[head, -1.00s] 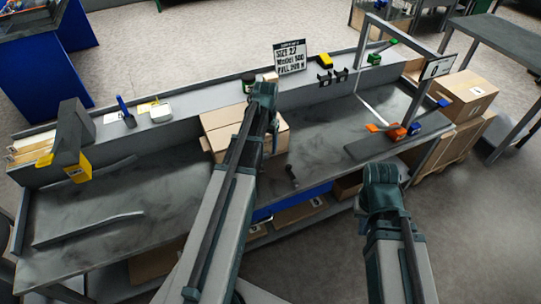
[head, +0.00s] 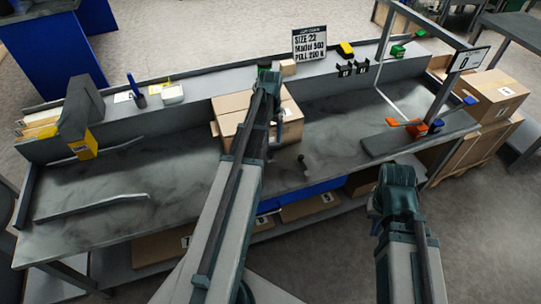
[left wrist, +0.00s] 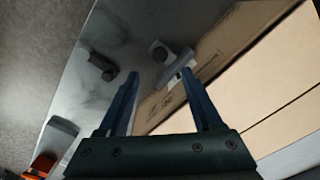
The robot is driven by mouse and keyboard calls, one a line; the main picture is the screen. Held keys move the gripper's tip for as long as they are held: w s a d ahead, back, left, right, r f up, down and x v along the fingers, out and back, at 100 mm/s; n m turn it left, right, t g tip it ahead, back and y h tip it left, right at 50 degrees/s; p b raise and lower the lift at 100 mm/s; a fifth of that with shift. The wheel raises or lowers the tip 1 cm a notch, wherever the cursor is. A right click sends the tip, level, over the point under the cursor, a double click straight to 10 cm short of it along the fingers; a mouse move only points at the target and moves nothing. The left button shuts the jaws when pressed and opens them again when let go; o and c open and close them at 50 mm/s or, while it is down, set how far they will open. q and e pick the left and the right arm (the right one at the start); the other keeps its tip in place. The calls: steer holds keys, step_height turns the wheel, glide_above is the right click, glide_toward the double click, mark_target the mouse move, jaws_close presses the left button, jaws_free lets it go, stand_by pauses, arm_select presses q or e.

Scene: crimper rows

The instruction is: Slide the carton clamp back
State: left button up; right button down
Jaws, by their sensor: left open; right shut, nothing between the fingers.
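In the left wrist view, a grey clamp piece with a round knob (left wrist: 160,51) stands at the side of the brown carton (left wrist: 240,45). It looks like the carton clamp. My left gripper (left wrist: 163,76) is open, its two fingers pointing toward this piece with nothing between them. One fingertip overlaps its pale end; I cannot tell whether they touch. In the head view, the carton (head: 235,103) sits mid-bench, partly hidden by my left arm, and the clamp is not clear there. My right arm is at the lower right of the head view; its fingers do not show.
A dark knob (head: 304,165) stands on the bench right of the carton; a similar one shows in the wrist view (left wrist: 103,66). Orange and blue tools (head: 417,127) are at the bench's right end. A sign (head: 310,43) stands behind.

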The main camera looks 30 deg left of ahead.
mark_target(270, 153)
arm_select(q)
step_height(270, 153, down, 9)
steer(key=b, duration=0.7)
steer(key=shift+b, duration=0.4)
jaws_close()
stand_by(0.7)
